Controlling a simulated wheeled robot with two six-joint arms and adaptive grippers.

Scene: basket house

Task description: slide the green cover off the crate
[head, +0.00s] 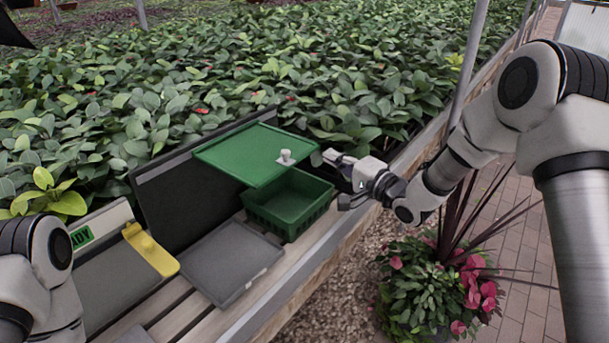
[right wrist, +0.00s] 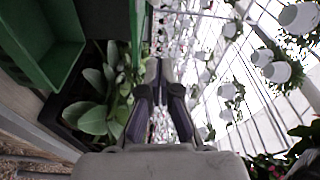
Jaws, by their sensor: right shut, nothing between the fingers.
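The flat green cover (head: 240,150) lies over the back left part of the green crate (head: 312,212), overhanging it to the left. The front of the crate is uncovered and its inside shows there. A pale knob (head: 286,157) stands on the cover near its right edge. My right gripper (head: 332,157) is shut and empty, to the right of the knob and apart from it. In the right wrist view my right gripper (right wrist: 160,75) points past the green crate (right wrist: 78,45). My left gripper is out of view.
A dark upright panel (head: 190,200) stands behind the crate. A grey tray (head: 230,262) lies in front left on the slatted bench, and a yellow-handled piece (head: 150,250) lies further left. Leafy plants fill the back. A potted plant (head: 430,285) stands below right.

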